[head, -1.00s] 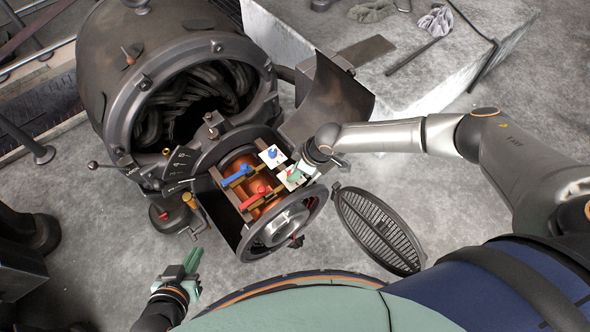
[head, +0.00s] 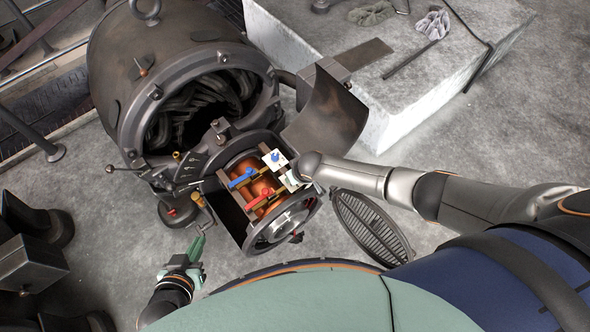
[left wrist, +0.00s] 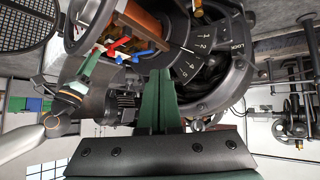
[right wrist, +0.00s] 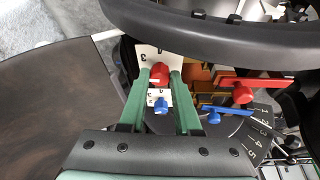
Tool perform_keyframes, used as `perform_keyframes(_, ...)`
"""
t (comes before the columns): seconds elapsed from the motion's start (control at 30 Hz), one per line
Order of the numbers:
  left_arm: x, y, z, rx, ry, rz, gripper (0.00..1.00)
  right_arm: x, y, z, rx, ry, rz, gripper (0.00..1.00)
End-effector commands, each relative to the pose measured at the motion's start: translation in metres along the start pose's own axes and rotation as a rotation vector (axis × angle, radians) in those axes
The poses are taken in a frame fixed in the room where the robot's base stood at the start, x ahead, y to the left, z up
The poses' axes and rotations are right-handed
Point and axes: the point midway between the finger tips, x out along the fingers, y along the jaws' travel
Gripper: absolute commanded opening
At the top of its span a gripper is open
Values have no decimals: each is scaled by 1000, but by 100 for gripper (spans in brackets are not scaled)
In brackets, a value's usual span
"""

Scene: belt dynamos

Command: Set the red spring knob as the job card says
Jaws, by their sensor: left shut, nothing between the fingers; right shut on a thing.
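The red spring knob (right wrist: 160,70) stands on a small white dial card (right wrist: 148,53) with printed digits, of which 4 and 3 show in the right wrist view. My right gripper (right wrist: 161,78) is shut on this knob, one green finger on each side. I cannot make out a job card.
A blue knob (head: 275,156) sits on a second white card. A blue lever (head: 241,177) and a red lever (head: 260,198) lie across the copper drum. A numbered dial (left wrist: 205,45) marked LOCK is beside it. A raised cover (head: 330,110) and round grille (head: 372,228) flank my right arm.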

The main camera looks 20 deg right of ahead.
Motion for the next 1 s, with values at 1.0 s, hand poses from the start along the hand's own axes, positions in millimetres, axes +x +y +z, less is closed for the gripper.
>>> perform_keyframes(1.0, -12, -8, 11, -9, -25, -22, 0, 1, -3, 0, 384, -2, 162, 0)
